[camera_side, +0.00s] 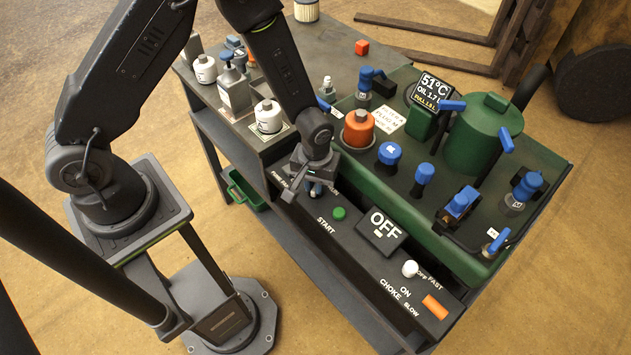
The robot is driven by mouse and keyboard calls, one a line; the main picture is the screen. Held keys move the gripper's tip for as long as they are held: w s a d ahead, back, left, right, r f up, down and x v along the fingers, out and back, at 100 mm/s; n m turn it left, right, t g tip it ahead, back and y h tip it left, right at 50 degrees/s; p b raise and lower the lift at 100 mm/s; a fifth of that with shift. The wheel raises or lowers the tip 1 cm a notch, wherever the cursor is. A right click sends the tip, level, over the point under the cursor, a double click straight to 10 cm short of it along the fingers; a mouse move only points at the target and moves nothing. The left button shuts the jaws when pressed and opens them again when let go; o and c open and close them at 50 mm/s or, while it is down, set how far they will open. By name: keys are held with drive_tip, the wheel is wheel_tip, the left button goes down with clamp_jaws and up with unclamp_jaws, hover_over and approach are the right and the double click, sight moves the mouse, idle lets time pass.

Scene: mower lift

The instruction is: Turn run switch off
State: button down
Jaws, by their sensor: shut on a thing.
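The control panel (330,250) runs along the front edge of the bench. My gripper (314,188) points down at the panel's left end and is shut on the run switch. The switch is mostly hidden by the fingers; only a small bluish and pale part shows, and its position cannot be read. The lettering beside it is partly covered. A dark display (382,231) on the panel reads OFF. A green START button (339,213) sits between my gripper and the display.
A white knob (410,268) and orange choke lever (435,307) are at the panel's right. Behind stand an orange cap (358,128), several blue-handled parts and a green tank (483,140). White-capped containers (268,116) stand left of my forearm.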

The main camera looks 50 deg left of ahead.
drive_tip(key=c, duration=1.1)
unclamp_jaws()
drive_tip(key=shift+c, duration=0.2)
wheel_tip(320, 180, up, 14)
drive_tip(key=s+a+r+m+t, duration=0.2)
drive_tip(key=s+a+r+m, duration=0.1)
drive_tip(key=s+r, duration=0.4)
drive_tip(key=s+a+r+m+t, duration=0.3)
drive_tip(key=s+r, duration=0.4)
drive_tip(key=r, duration=0.5)
drive_tip(key=shift+s+a+r+t, duration=0.2)
drive_tip(key=shift+s+a+t, duration=0.15)
drive_tip(key=shift+a, duration=0.25)
